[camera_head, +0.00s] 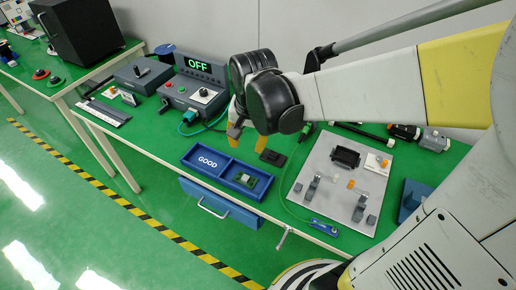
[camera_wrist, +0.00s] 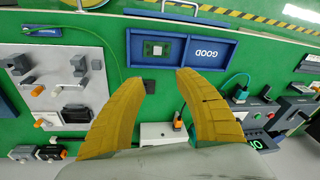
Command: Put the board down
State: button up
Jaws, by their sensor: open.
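The board (camera_head: 246,180), a small green circuit board, lies in the right compartment of the blue tray (camera_head: 190,163); the left compartment is marked GOOD. In the wrist view the board (camera_wrist: 156,48) lies in the tray's plain compartment, beyond my fingertips. My gripper (camera_head: 240,130) is above the table, behind the tray and apart from the board. In the wrist view its two yellow fingers (camera_wrist: 165,78) are spread with nothing between them.
A grey fixture plate (camera_head: 340,180) with clamps and a black connector stands right of the tray. A small dark block (camera_head: 272,157) lies behind the tray. A control box showing OFF (camera_head: 197,85) stands at the back left. An open drawer (camera_head: 215,205) sticks out below the tray.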

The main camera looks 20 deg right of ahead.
jog(key=s+r+n+t, duration=0.5)
jog(key=s+r+n, duration=0.2)
jog(key=s, duration=0.2)
jog(key=shift+s, duration=0.3)
jog(key=shift+d, duration=0.1)
